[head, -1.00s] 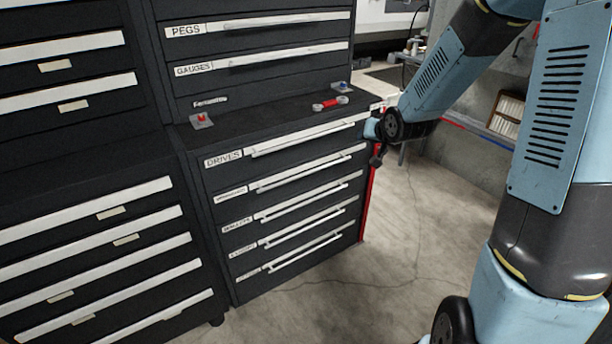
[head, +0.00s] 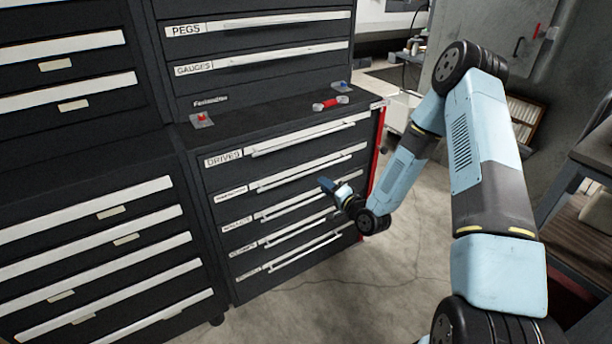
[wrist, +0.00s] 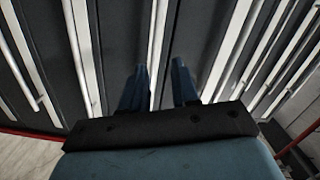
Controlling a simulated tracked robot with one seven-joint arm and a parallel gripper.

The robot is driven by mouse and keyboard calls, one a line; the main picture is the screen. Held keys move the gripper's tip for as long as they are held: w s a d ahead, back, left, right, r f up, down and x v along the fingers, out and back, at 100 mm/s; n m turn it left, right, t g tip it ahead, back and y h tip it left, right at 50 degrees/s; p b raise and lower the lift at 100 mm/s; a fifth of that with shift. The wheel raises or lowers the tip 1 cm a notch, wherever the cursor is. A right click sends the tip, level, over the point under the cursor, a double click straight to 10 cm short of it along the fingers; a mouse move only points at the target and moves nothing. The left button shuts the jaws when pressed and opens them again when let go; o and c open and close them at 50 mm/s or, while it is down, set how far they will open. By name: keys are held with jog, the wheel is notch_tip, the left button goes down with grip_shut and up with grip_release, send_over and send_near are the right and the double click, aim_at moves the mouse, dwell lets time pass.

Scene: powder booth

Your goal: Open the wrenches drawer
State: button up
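The lower right cabinet (head: 215,200) has a stack of black drawers with pale bar handles, all shut. The top label reads DRIVES (head: 224,159); the smaller labels below it are too blurred to read surely, so I cannot tell which drawer is the wrenches one. My gripper (head: 326,185) is in front of the right part of this stack, near the second and third handles. In the wrist view its two fingers (wrist: 160,68) are apart and empty. A pale handle bar (wrist: 157,40) runs between them in the picture, beyond the tips; no contact shows.
A red tool (head: 328,104), a red-knobbed piece (head: 201,119) and a blue-knobbed piece (head: 341,87) lie on the cabinet top. Upper drawers read PEGS and GAUGES. Another drawer cabinet (head: 80,160) stands at left. Concrete floor (head: 330,300) is clear in front.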

aim_at(303, 174)
notch_tip(303, 174, down, 4)
jog(key=s+m+t, duration=0.3)
jog(key=m, duration=0.2)
jog(key=x, duration=1.4)
jog(key=shift+s+a+r, duration=0.15)
jog(key=shift+a+r, duration=0.05)
jog(key=shift+r, duration=0.05)
jog(key=shift+c, duration=0.3)
jog(key=c, duration=0.5)
grip_shut()
